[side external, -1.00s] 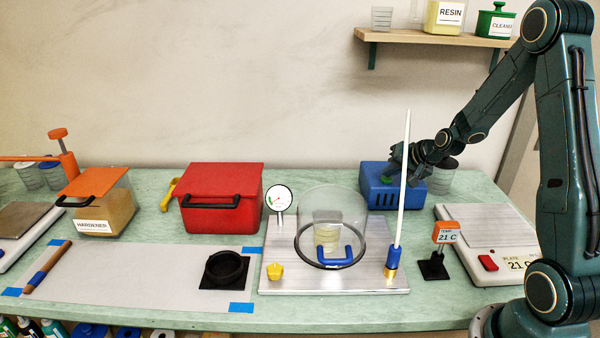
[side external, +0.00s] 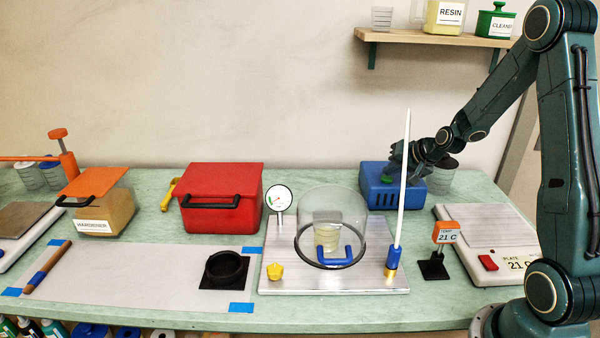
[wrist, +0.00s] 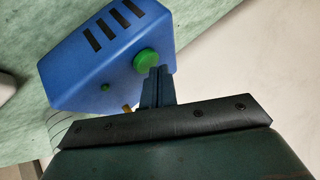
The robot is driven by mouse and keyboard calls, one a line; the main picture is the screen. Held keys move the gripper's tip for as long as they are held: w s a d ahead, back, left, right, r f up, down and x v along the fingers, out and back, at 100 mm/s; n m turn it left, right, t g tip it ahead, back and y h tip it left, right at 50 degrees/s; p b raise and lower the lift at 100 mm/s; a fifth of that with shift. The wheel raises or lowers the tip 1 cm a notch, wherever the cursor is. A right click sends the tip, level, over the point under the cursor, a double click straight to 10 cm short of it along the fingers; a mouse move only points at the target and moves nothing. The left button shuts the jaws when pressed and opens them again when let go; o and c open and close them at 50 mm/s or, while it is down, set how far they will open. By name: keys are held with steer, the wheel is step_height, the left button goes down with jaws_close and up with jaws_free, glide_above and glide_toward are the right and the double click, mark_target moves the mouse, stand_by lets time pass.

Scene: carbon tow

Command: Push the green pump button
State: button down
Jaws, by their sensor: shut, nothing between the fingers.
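The blue pump box (side external: 385,198) stands at the back of the bench, right of centre, with dark vent slots on its front. Its round green button (wrist: 147,60) shows at the edge of the box in the wrist view, and as a small green patch in the side view (side external: 386,181). My gripper (wrist: 160,74) is shut and empty. Its fingertips are right beside the green button and overlap its edge in the wrist view; I cannot tell whether they touch. A smaller green dot (wrist: 105,87) is on the same face.
A clear vacuum chamber (side external: 345,205) with a blue handle stands front left of the pump. A tall white rod (side external: 403,170) rises between them. A red case (side external: 222,205) is farther left. A plate scale (side external: 490,235) and an orange temperature display (side external: 446,232) are at the right.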

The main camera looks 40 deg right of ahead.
mark_target(389, 180)
steer(key=shift+r, duration=0.1)
steer(key=shift+r, duration=2.95)
steer(key=shift+a+r, duration=0.15)
steer(key=shift+a, duration=0.05)
steer(key=s+a+r+n+g, duration=0.1)
steer(key=s+a+r+n, duration=0.3)
steer(key=a, duration=0.6)
steer(key=s+a+r+n+g, duration=0.1)
steer(key=s+a+r+n, duration=0.2)
steer(key=s+a, duration=0.4)
steer(key=s+a+r+n+g+y, duration=0.1)
steer(key=s+a+r+n, duration=0.2)
steer(key=s+a, duration=0.4)
steer(key=s, duration=0.6)
steer(key=shift+s+a+n, duration=0.2)
steer(key=shift+s+n, duration=0.05)
steer(key=shift+n, duration=0.15)
